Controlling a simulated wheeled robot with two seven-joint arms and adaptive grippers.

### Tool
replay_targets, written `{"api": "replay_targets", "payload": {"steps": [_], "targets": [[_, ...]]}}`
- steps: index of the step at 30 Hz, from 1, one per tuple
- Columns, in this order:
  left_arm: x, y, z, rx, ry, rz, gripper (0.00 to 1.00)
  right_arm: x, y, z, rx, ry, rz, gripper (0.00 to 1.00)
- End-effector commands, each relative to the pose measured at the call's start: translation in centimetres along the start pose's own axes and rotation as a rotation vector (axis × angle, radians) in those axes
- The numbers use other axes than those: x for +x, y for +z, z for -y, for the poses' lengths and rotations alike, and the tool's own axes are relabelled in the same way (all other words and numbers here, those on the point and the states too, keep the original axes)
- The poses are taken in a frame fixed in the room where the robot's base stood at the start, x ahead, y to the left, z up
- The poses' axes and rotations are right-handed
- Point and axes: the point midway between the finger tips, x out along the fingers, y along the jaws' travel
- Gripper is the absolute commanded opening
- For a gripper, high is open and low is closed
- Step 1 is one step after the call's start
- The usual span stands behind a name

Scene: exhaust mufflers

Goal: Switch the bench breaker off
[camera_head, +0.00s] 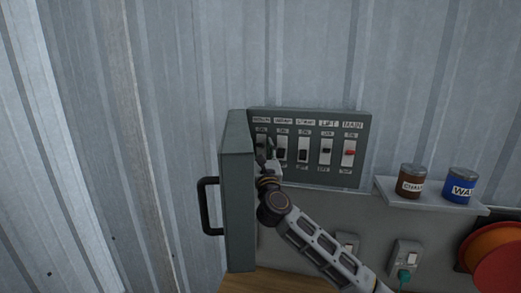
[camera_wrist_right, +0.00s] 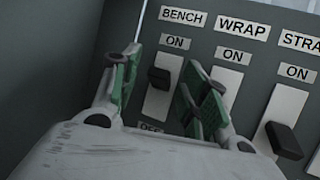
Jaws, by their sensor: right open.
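The bench breaker (camera_wrist_right: 159,78) is a dark toggle in a pale slot under the labels BENCH and ON. Its toggle sits in the upper part of the slot, toward ON; the OFF label below is partly hidden. It is the leftmost switch of the grey breaker panel (camera_head: 315,180). My right gripper (camera_head: 268,155) is in front of that switch in the head view. In the right wrist view, its open green-padded fingers (camera_wrist_right: 160,72) stand either side of the bench toggle, with a gap on both sides. My left gripper is not in view.
The WRAP (camera_head: 281,154), STRAP (camera_head: 303,156), LIFT (camera_head: 326,151) and red MAIN (camera_head: 348,152) switches are to the right. An open grey door (camera_head: 238,200) with a black handle (camera_head: 207,207) stands close left of my gripper. A shelf (camera_head: 390,192) holds brown and blue cans.

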Motion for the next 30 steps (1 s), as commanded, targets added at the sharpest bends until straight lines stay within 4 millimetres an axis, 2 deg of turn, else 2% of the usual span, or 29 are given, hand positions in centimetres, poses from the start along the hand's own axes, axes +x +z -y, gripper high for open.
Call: {"api": "replay_targets", "payload": {"steps": [3, 12, 30], "targets": [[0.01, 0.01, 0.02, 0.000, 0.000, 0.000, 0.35, -0.02, 0.00, -0.02, 0.000, 0.000, 0.000, 0.43], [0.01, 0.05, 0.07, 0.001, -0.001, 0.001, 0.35, -0.04, 0.01, -0.06, 0.000, 0.001, 0.000, 0.05], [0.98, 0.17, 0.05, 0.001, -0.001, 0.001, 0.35, -0.21, -0.22, -0.21, -0.006, 0.007, 0.025, 0.03]]}}
